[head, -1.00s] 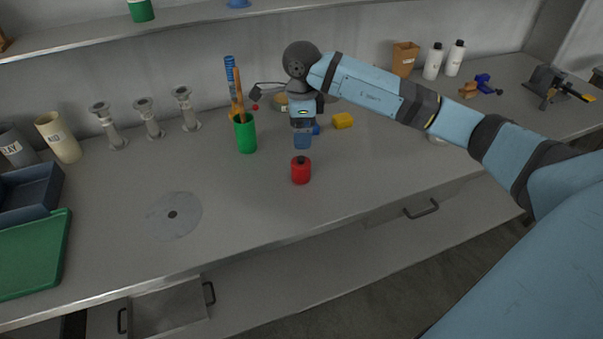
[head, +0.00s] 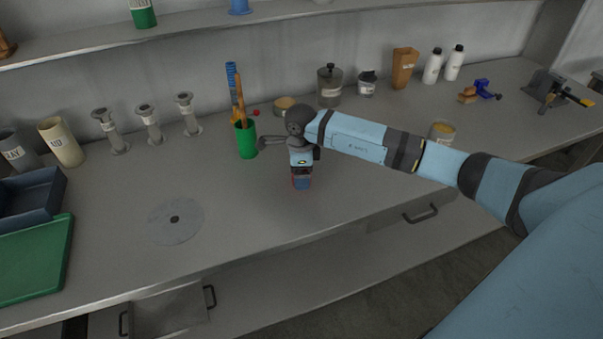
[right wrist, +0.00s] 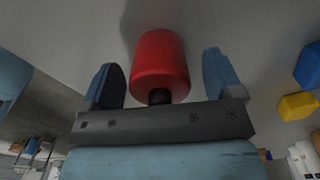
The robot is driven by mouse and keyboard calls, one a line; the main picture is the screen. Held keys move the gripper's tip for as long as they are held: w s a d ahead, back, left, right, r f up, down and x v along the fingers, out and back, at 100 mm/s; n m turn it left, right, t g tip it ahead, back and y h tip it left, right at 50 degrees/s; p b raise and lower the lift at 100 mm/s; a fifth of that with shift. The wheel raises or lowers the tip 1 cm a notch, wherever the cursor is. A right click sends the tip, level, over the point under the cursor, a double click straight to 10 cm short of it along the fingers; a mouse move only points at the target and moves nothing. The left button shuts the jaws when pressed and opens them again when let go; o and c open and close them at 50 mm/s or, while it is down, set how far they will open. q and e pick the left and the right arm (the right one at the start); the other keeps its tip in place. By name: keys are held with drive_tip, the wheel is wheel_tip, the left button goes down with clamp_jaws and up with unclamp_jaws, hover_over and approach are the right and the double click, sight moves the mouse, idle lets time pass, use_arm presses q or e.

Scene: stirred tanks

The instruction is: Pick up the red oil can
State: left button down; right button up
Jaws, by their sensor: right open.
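The red oil can (right wrist: 160,62) is a small red cylinder with a dark neck. In the right wrist view it stands between the two blue fingers of my right gripper (right wrist: 164,78), with a gap on each side. In the head view my right gripper (head: 301,182) is over the can on the bench, and hides nearly all of it. The right gripper is open and empty. My left gripper is not in view.
A green cup (head: 246,140) with tools stands left of my right gripper. A grey disc (head: 190,222) lies on the bench (head: 250,205) further left. In the right wrist view a yellow block (right wrist: 297,106) and a blue block (right wrist: 309,66) lie at the right.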

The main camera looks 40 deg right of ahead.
drive_tip(key=shift+f, duration=0.3)
drive_tip(key=c, duration=1.1)
drive_tip(key=shift+o, duration=0.2)
drive_tip(key=shift+r, duration=0.15)
